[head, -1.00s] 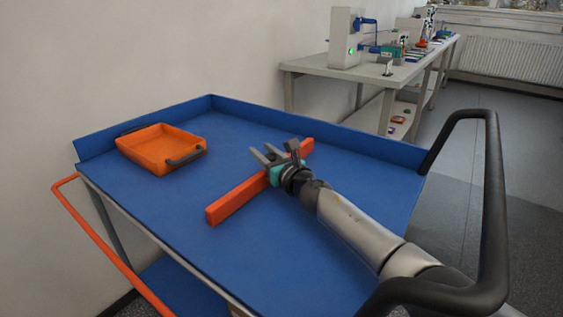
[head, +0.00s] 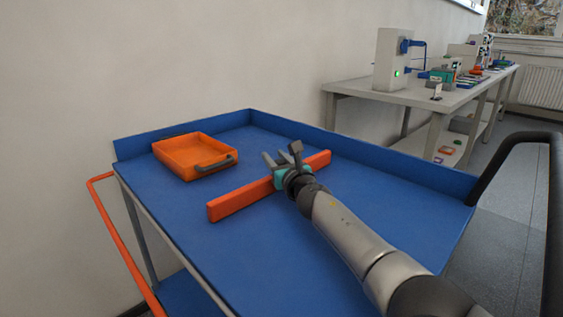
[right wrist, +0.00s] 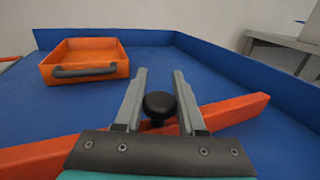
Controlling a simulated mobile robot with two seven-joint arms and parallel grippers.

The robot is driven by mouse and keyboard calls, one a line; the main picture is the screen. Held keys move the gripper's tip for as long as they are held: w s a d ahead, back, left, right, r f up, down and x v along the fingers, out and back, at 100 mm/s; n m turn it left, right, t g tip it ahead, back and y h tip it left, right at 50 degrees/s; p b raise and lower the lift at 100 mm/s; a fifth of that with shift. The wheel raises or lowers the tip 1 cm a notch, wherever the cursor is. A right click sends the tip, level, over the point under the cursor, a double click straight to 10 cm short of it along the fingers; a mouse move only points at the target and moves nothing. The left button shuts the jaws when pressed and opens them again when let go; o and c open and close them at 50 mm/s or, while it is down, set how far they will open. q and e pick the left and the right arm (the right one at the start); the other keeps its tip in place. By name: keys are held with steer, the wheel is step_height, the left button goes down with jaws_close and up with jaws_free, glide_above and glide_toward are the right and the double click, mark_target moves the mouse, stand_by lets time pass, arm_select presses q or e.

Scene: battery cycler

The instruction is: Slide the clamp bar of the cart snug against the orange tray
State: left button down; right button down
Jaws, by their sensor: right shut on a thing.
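The orange tray (head: 172,165) lies at the far left of the blue cart top (head: 240,262), with a dark handle on its near side. The clamp bar (head: 236,199), a long orange-red bar, lies across the cart top on the near side of the tray. Blue surface shows between bar and tray. My right gripper (head: 277,159) is over the bar. In the right wrist view my right gripper (right wrist: 160,76) is shut on the bar's black knob (right wrist: 160,103). There the bar (right wrist: 238,108) crosses under the fingers and the tray (right wrist: 100,79) is ahead to the left. My left gripper is not in view.
The cart has raised blue edges (head: 350,152) at the back, an orange rail (head: 113,240) at the left and a black handle (head: 552,200) at the right. A bench (head: 375,92) with devices stands behind. The cart top between bar and tray is clear.

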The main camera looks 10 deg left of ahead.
steer(key=shift+a, duration=0.15)
steer(key=c, duration=0.5)
jaws_free()
